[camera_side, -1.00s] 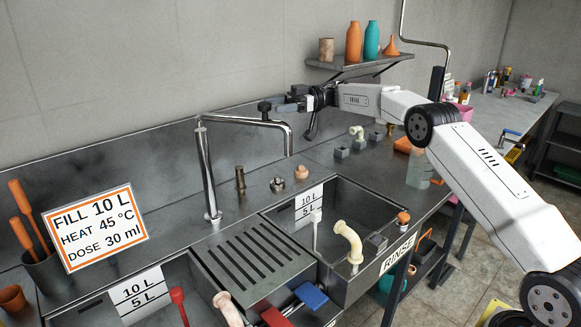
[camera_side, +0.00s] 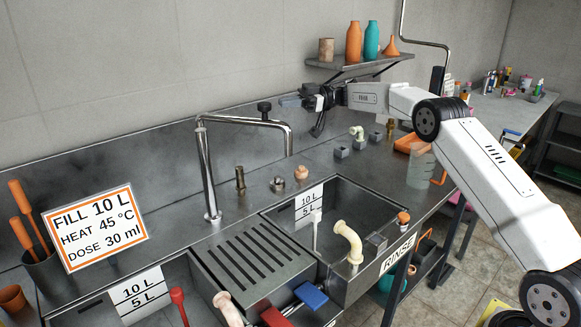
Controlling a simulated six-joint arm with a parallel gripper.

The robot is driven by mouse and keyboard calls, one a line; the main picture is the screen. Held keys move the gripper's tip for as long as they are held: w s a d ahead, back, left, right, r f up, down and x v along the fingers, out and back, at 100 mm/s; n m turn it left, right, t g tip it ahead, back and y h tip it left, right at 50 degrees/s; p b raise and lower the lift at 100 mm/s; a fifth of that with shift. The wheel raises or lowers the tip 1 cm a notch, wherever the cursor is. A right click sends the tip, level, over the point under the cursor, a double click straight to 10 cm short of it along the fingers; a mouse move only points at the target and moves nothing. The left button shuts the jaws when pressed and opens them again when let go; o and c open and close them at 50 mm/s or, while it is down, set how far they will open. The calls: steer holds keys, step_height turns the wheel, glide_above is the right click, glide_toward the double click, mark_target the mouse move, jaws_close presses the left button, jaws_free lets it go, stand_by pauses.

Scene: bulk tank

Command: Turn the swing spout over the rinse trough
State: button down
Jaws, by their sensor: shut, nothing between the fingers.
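The swing spout (camera_side: 245,122) is a chrome pipe on an upright post (camera_side: 207,175). Its arm reaches right and its down-turned end (camera_side: 288,142) hangs above the back left part of the rinse trough. A dark knob (camera_side: 264,108) stands on top of the spout arm. The rinse trough (camera_side: 375,208) is a steel basin with a RINSE label on its front. My gripper (camera_side: 284,102) is shut and empty, right of the knob and apart from it, above the back edge of the counter.
A slotted drainboard (camera_side: 255,258) lies left of the trough. A sign (camera_side: 95,227) stands at the left. A wall shelf (camera_side: 360,67) with bottles is above my gripper. Small grey blocks and valves sit on the counter right of the trough.

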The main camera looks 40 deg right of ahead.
steer(key=s+a+n+t+h, duration=0.1)
steer(key=s+n+t, duration=0.3)
steer(key=s+n, duration=0.5)
steer(key=shift+r+n+t+h, duration=0.15)
steer(key=shift+n+t+h, duration=0.2)
steer(key=shift+n, duration=1.05)
steer(key=shift+w+a, duration=0.1)
steer(key=x, duration=1)
steer(key=d, duration=0.1)
steer(key=w+d, duration=0.2)
steer(key=shift+w+d+f, duration=0.1)
steer(key=shift+w+f, duration=0.15)
steer(key=shift+f, duration=0.05)
